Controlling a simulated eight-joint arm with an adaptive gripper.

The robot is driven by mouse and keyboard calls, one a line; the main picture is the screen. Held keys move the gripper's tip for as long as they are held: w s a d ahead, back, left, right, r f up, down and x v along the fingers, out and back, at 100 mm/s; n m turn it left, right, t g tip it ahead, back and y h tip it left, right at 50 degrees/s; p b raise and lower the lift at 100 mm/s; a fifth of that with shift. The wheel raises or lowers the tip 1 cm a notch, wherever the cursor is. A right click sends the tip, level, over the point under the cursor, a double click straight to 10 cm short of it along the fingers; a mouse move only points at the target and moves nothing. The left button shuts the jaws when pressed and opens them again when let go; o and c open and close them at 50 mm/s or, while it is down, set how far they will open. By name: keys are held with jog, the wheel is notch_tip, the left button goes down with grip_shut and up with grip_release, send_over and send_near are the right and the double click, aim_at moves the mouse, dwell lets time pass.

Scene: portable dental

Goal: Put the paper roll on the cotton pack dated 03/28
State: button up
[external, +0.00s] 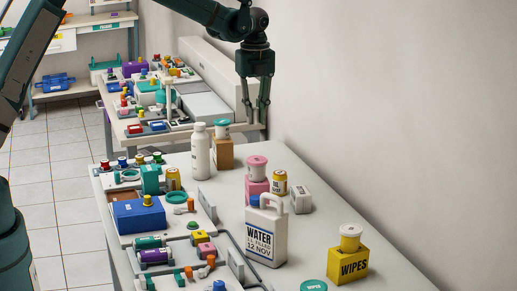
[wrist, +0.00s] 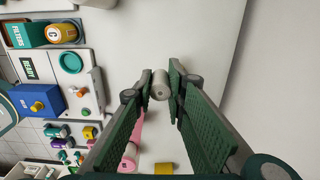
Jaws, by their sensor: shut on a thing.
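My gripper (external: 262,116) is raised above the back part of the near table, over its right side. In the wrist view its fingers (wrist: 160,88) are shut on a small grey-white cylinder (wrist: 160,82), which looks like the paper roll. I cannot make the roll out clearly in the external view. A small white box with dark print (external: 301,198) stands on the table beside a yellow tin; it may be a cotton pack, but its print is too small to read. I cannot pick out the date 03/28 on any pack.
A white bottle (external: 200,150), a pink box (external: 257,188), a water jug (external: 266,232) and a yellow wipes box (external: 348,265) stand on the table. Trays of small parts (external: 140,210) fill its left side. The wall borders the right; some tabletop there is bare.

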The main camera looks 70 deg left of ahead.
jog(key=w+d, duration=0.4)
jog(key=d, duration=0.5)
jog(key=w+d, duration=0.4)
jog(key=d, duration=0.5)
send_over(301, 190)
notch_tip(301, 190, down, 5)
jog(key=shift+f, duration=3.15)
jog(key=shift+f, duration=0.1)
jog(key=shift+f, duration=1.75)
jog(key=shift+f, duration=0.15)
